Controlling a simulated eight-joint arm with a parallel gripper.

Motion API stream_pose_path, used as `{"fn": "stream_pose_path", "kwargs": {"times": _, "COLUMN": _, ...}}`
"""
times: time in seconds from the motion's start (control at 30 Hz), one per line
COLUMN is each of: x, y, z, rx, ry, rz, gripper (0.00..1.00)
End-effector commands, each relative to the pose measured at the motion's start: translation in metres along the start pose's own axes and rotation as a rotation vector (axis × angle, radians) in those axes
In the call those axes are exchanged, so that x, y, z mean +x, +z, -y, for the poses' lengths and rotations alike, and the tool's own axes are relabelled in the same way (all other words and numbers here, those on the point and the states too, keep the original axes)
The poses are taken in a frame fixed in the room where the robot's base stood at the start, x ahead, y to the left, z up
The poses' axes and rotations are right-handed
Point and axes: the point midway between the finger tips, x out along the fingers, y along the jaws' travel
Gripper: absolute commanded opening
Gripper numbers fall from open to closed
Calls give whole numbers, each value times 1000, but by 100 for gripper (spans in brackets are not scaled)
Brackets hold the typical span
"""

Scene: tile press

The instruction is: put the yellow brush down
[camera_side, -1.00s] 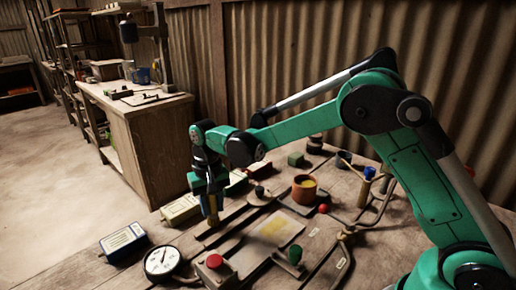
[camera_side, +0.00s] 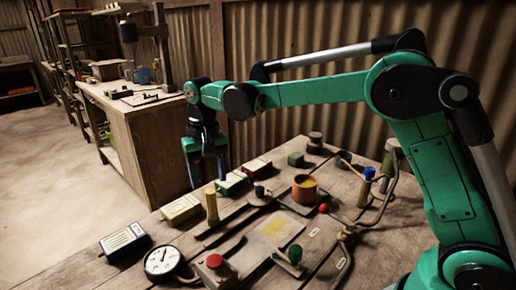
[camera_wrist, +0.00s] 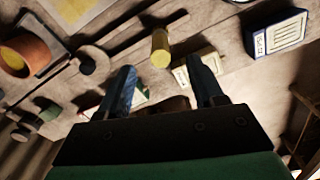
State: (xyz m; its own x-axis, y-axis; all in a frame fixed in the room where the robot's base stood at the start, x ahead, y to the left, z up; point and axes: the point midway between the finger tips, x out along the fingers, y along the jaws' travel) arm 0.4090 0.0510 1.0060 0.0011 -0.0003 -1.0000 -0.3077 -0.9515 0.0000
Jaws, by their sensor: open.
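The yellow brush (camera_side: 212,206) stands upright on the workbench in the side view, a short thick yellow cylinder near the bench's far-left edge. In the wrist view its yellow top (camera_wrist: 160,48) shows beyond the fingertips. My gripper (camera_side: 207,184) is above and behind the brush, with its two blue fingers apart and nothing between them. In the wrist view the open fingers (camera_wrist: 166,72) point toward the brush without touching it.
A yellow-labelled box (camera_side: 181,209) stands close left of the brush, and a green-ended box (camera_side: 230,183) lies behind it. A terracotta pot (camera_side: 304,188), a round gauge (camera_side: 162,262) and a red button (camera_side: 214,261) are also on the bench. A yellow-stained plate (camera_side: 275,230) lies to the right.

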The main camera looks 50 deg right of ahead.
Motion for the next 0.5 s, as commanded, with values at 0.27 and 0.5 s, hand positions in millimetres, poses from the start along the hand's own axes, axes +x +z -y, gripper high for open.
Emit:
{"fn": "stream_pose_path", "kwargs": {"times": 0.27, "x": -38, "y": 0, "z": 0, "rx": 0, "ry": 0, "rz": 0, "gripper": 61}}
{"fn": "stream_pose_path", "kwargs": {"times": 0.5, "x": -54, "y": 11, "z": -11, "rx": -28, "ry": -23, "rz": -53, "gripper": 61}}
